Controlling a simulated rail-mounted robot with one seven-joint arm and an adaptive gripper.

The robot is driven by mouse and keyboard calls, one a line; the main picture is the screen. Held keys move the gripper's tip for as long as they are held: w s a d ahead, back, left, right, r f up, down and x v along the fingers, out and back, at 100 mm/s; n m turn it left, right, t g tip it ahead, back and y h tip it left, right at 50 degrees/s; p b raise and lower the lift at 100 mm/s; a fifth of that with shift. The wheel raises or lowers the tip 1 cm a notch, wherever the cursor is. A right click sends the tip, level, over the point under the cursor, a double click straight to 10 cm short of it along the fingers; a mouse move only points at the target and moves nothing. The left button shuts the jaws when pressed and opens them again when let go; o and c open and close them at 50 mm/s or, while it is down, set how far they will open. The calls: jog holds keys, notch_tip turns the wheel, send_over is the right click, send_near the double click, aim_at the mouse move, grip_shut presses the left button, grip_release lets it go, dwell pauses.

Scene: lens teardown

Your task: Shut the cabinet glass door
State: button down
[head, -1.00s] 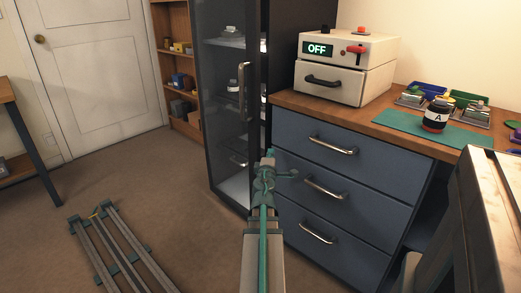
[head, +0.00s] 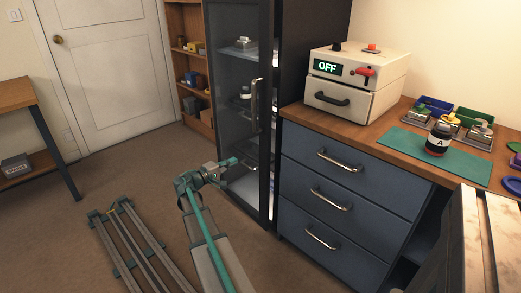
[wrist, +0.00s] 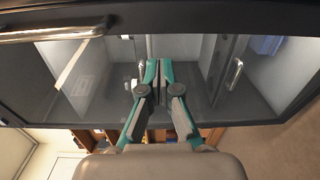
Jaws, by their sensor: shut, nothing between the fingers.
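The cabinet's glass door (head: 228,110) has a dark frame and a vertical metal handle (head: 253,103) near its right edge. A narrow light strip shows between that edge and the dark cabinet side (head: 312,60), so the door looks slightly ajar. My gripper (head: 234,161) is shut and empty, in front of the door's lower part and below the handle, pointing right. In the wrist view my closed fingertips (wrist: 158,66) overlap the glass, and the handle (wrist: 55,32) crosses the upper left. I cannot tell whether they touch the door.
Grey rails (head: 130,240) lie on the floor at the left. The floor before the white door (head: 100,70) is open.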

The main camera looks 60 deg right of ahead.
aim_at(265, 148)
jog(key=shift+m+g, duration=0.5)
jog(key=shift+g, duration=0.1)
jog(key=x, duration=0.4)
jog(key=s+b+x, duration=0.1)
jog(key=x, duration=0.4)
jog(key=b+x, duration=0.1)
jog(key=x, duration=0.4)
jog(key=shift+s+a, duration=0.2)
jog(key=shift+s, duration=0.2)
